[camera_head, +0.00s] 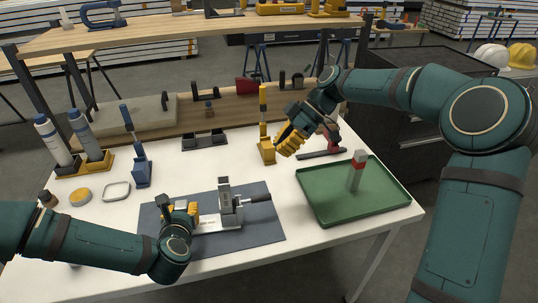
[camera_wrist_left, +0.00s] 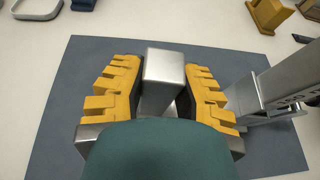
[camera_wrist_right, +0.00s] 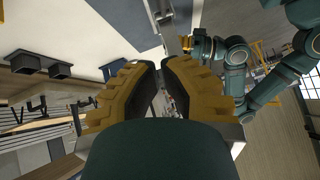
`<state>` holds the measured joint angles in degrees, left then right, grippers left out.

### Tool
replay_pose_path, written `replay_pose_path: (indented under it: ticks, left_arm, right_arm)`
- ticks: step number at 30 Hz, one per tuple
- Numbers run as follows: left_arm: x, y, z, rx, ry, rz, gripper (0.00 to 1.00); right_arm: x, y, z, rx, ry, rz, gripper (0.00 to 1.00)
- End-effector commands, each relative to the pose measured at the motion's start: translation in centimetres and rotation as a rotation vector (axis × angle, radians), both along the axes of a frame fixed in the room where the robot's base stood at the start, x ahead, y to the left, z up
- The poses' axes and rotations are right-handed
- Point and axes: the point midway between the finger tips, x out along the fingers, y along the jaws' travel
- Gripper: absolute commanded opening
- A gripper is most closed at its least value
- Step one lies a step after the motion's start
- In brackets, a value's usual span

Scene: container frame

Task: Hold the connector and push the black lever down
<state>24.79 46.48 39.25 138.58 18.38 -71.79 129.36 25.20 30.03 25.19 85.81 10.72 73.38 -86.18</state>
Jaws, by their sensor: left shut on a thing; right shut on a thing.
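My left gripper (camera_head: 193,212) is low over the grey mat, left of a metal fixture (camera_head: 228,203). In the left wrist view, my left gripper (camera_wrist_left: 163,85) is shut on a silver block, which I take for the connector (camera_wrist_left: 164,66). Part of the fixture (camera_wrist_left: 265,97) stands just right of it. The black lever (camera_head: 259,198) sticks out to the right from the fixture in the head view. My right gripper (camera_head: 291,140) hangs above the table's back right, away from the lever. In the right wrist view its fingers (camera_wrist_right: 162,64) are nearly together; what they hold is unclear.
A green tray (camera_head: 325,208) with an upright grey block with a red band (camera_head: 356,170) lies right of the mat (camera_head: 262,232). A yellow stand (camera_head: 266,150) and a red-and-black tool (camera_head: 325,152) are near my right gripper. Bottles (camera_head: 52,140) stand at the left.

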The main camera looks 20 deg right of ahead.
Motion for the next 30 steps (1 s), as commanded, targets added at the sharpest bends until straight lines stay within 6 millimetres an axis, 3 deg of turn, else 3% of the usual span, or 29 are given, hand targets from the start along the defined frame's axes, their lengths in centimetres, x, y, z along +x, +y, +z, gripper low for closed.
replay_pose_path:
  ticks: [15, 22, 30]
  left_arm:
    - [0.0, -0.1, 0.1, -0.002, -0.004, -0.001, 0.00]
    - [0.0, -0.1, 0.1, -0.002, -0.004, -0.001, 0.00]
    - [0.0, -0.1, 0.1, -0.002, -0.003, -0.001, 0.00]
  right_arm:
    - [-1.0, 6.6, -7.0, 0.002, 0.004, 0.004, 0.00]
    - [-1.5, 6.1, -9.9, 0.001, 0.001, 0.001, 0.00]
    - [-1.7, 6.1, -10.6, 0.001, 0.001, 0.000, 0.00]
